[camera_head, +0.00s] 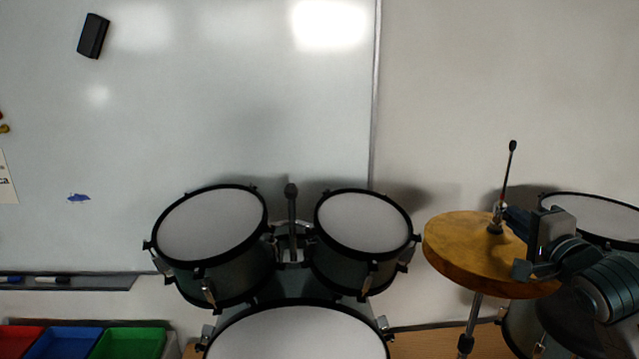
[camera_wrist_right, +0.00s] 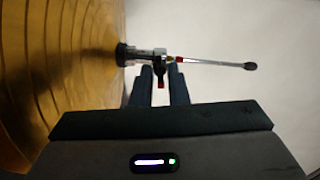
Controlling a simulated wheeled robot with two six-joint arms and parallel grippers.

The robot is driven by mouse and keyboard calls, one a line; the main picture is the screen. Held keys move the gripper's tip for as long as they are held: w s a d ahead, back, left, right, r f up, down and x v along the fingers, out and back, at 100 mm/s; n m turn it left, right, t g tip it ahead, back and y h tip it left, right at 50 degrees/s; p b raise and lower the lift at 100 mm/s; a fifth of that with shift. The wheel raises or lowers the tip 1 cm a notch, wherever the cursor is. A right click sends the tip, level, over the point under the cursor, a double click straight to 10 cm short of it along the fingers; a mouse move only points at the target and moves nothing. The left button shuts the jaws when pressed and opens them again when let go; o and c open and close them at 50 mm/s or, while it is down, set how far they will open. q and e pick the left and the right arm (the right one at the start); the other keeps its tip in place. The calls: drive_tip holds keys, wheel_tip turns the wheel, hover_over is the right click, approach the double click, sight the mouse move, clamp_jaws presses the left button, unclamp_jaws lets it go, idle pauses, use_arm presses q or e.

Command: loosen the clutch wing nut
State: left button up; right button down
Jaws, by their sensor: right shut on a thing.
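The hi-hat's gold cymbal (camera_head: 465,245) is at the right of the head view, and its ridged face (camera_wrist_right: 60,70) fills the left of the wrist view. The clutch (camera_wrist_right: 127,54) sits at the cymbal's centre, with a thin rod (camera_wrist_right: 215,63) running out of it. The small dark wing nut (camera_wrist_right: 159,72), with a red end, hangs at the clutch's side. My right gripper (camera_wrist_right: 160,72) has its two fingers on either side of the wing nut and is shut on it. In the head view my right gripper (camera_head: 506,212) reaches the clutch from the right. My left gripper is out of view.
Two tom drums (camera_head: 210,225) (camera_head: 363,222) and a bass drum (camera_head: 298,335) stand left of the cymbal. Another drum (camera_head: 600,216) is behind my right arm. A whiteboard (camera_head: 190,120) is behind, with coloured bins (camera_head: 130,343) at the lower left.

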drive_tip(key=n, duration=0.5)
idle(0.4)
drive_tip(key=shift+n, duration=0.5)
drive_tip(key=n, duration=0.3)
drive_tip(key=shift+n, duration=0.4)
